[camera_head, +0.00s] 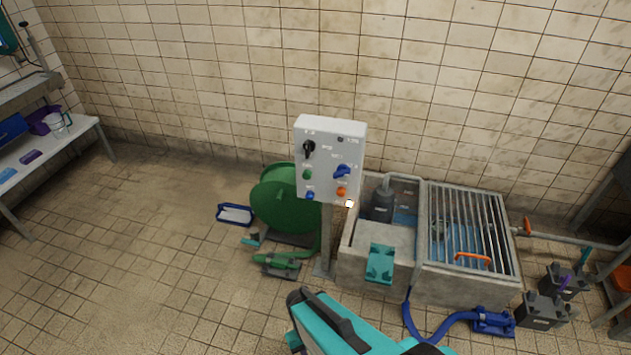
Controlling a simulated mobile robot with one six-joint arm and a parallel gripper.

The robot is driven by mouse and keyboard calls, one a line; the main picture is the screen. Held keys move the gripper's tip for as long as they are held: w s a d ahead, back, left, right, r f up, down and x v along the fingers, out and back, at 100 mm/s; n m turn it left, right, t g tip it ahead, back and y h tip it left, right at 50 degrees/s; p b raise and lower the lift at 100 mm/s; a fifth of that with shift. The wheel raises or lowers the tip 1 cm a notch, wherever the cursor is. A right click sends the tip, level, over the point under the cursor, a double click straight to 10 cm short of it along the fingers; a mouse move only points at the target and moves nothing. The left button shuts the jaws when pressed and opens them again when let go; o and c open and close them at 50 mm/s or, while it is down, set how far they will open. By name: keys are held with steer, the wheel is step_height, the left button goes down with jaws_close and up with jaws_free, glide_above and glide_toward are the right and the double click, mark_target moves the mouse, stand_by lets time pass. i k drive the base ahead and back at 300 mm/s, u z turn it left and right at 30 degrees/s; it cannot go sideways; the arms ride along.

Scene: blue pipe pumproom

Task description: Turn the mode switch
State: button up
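A light grey control box (329,184) stands on a post in the middle of the head view. It carries a black rotary switch (309,148) at its upper left and a blue rotary knob (342,171) at its right. The labels are too small to read, so I cannot tell which one is the mode switch. I cannot make out my gripper's fingers.
A green hose reel (285,205) stands behind and left of the post. A concrete basin (356,262) with a metal grate (467,205) is to the right, with a teal bracket-like piece (380,264) at its front. The floor at left is mostly clear.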

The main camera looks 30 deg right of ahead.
mark_target(342, 171)
steer(key=u, duration=0.35)
steer(key=k, duration=1.4)
steer(key=u, duration=0.45)
steer(key=i, duration=1)
steer(key=u, duration=0.1)
